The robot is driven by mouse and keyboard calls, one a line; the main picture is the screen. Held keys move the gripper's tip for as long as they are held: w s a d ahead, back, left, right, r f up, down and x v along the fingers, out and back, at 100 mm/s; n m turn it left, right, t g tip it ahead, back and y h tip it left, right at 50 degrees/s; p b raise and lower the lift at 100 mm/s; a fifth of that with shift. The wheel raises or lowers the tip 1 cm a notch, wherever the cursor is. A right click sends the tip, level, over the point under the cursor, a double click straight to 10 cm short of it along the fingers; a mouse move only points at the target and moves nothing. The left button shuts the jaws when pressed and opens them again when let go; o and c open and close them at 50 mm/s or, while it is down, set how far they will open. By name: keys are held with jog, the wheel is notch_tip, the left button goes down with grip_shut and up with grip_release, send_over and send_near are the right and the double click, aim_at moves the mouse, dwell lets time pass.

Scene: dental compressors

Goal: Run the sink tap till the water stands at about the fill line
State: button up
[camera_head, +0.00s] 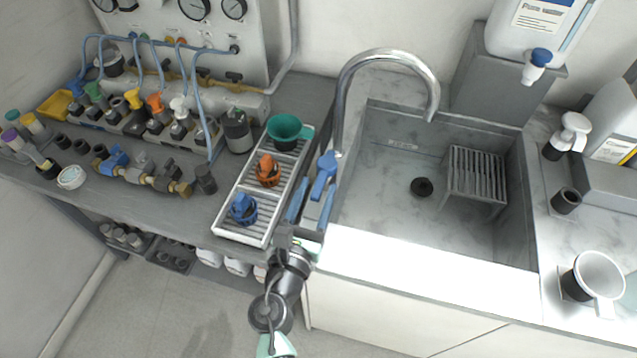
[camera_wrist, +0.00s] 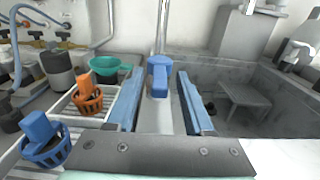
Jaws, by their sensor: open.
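The sink (camera_head: 385,205) is a grey basin, and its floor looks bare with no standing water that I can see. A dark drain (camera_head: 422,187) shows in its floor. A short line with small lettering, perhaps the fill line (camera_head: 402,146), is on the back wall. The chrome tap (camera_head: 341,100) arches over the basin, and no stream shows at its spout. Its blue lever (camera_head: 323,177) is at the base; in the wrist view the lever (camera_wrist: 158,76) stands between and beyond my fingers. My gripper (camera_head: 312,204) is open and empty, just in front of the lever.
A slatted stand (camera_head: 476,174) is in the basin's right part. A white jug (camera_head: 597,277) stands on the right counter. A large bottle with a blue-capped spigot (camera_head: 538,60) stands behind the sink.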

jog(key=shift+x, duration=0.9)
grip_shut()
dwell(0.9)
